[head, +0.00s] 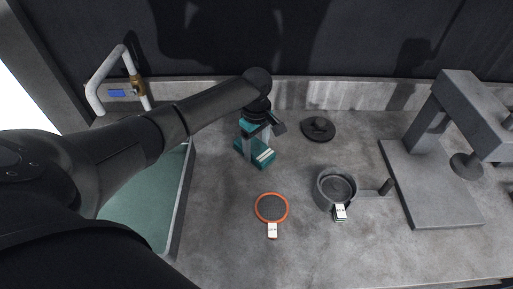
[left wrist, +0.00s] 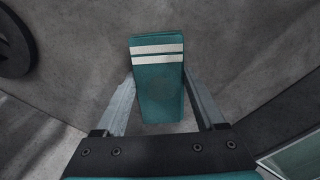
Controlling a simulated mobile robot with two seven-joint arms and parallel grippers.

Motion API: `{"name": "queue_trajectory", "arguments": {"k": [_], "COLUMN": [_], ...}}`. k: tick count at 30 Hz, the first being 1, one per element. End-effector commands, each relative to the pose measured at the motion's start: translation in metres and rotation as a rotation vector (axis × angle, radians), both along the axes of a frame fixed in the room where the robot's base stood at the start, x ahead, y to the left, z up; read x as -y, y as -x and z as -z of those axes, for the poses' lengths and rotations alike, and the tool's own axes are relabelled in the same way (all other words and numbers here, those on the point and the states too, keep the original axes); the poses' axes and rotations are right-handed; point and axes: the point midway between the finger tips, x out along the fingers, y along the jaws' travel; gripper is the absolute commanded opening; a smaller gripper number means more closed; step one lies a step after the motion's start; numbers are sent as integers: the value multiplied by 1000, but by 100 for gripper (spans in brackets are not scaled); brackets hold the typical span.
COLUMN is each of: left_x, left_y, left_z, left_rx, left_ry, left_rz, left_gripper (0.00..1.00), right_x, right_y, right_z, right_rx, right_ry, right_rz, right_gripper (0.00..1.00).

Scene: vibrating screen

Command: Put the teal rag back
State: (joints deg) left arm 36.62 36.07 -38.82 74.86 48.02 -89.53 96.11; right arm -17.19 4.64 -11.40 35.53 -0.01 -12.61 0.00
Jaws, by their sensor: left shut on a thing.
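The teal rag (head: 263,156) is a folded teal block with two white stripes near one end. It is at the back middle of the grey bench in the head view, just right of the teal-floored tray. My left gripper (head: 257,146) comes down over it from above. In the left wrist view the rag (left wrist: 158,85) lies between the two fingers of my left gripper (left wrist: 158,100), which are shut on it. I cannot tell whether the rag rests on the bench or is slightly raised. My right gripper is not in view.
A tray (head: 186,190) with a teal floor is at left, partly behind my arm. A black disc (head: 318,128), an orange-rimmed mesh screen (head: 271,208), a dark round pan (head: 322,200) and a grey stand (head: 430,190) are on the bench. White piping (head: 96,88) is at back left.

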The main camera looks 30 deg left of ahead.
Motion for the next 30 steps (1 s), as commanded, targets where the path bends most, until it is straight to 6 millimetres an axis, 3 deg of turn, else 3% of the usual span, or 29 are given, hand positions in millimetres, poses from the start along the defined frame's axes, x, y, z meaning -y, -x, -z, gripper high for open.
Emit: {"name": "queue_trajectory", "arguments": {"k": [10,11,18,26,30], "left_x": [0,0,0,0,0], "left_y": [0,-1,0,-1,-1], "left_z": [2,2,2,1,-14], "left_rx": [1,2,1,2,4], "left_ry": [1,0,0,-1,1], "left_rz": [0,0,0,0,0], "left_gripper": [27,75,100,100,100], "right_x": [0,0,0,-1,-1], "right_y": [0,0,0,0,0], "right_z": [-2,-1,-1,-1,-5], "right_rx": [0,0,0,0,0], "right_ry": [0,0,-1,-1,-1], "right_rz": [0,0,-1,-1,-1], "right_gripper": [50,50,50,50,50]}}
